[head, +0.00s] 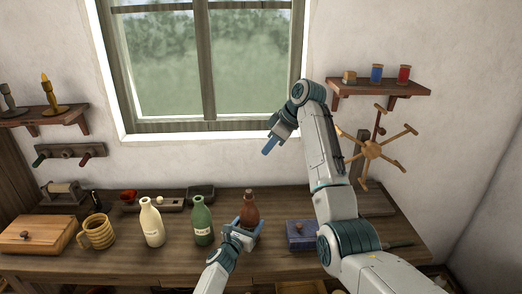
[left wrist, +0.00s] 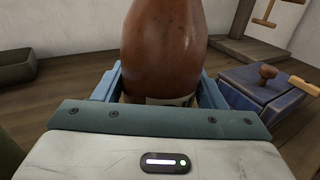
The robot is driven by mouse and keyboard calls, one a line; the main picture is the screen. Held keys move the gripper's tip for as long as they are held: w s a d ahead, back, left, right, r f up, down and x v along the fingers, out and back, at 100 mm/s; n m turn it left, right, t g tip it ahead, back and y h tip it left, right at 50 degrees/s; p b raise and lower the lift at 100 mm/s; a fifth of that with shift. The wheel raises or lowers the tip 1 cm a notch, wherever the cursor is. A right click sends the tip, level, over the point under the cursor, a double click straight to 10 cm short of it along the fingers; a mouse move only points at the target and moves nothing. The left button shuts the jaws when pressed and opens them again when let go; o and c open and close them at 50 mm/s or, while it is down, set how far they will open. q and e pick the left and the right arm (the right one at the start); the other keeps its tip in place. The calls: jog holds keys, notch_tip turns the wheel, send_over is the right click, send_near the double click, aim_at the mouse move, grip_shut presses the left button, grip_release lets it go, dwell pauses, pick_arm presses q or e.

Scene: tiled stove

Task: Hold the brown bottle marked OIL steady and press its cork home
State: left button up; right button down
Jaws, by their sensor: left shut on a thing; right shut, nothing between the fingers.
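The brown bottle (head: 249,208) stands upright on the wooden table, with a cork (head: 249,190) at its mouth. How deep the cork sits is too small to tell. My left gripper (head: 245,227) is shut around the lower body of the bottle. In the left wrist view the brown bottle (left wrist: 163,45) fills the space between the blue fingers, and its pale label is mostly hidden behind the gripper. My right gripper (head: 267,148) is shut and empty, raised in front of the window's lower right, above and a little right of the bottle.
A green bottle (head: 202,222) and a cream bottle (head: 152,224) stand left of the brown one. A blue box (head: 301,235) with a knob sits to its right. A mug (head: 97,232) and a wooden box (head: 38,234) are at the left. A pegged wooden wheel (head: 373,150) is at the right.

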pick_arm(q)
jog(key=o, duration=1.5)
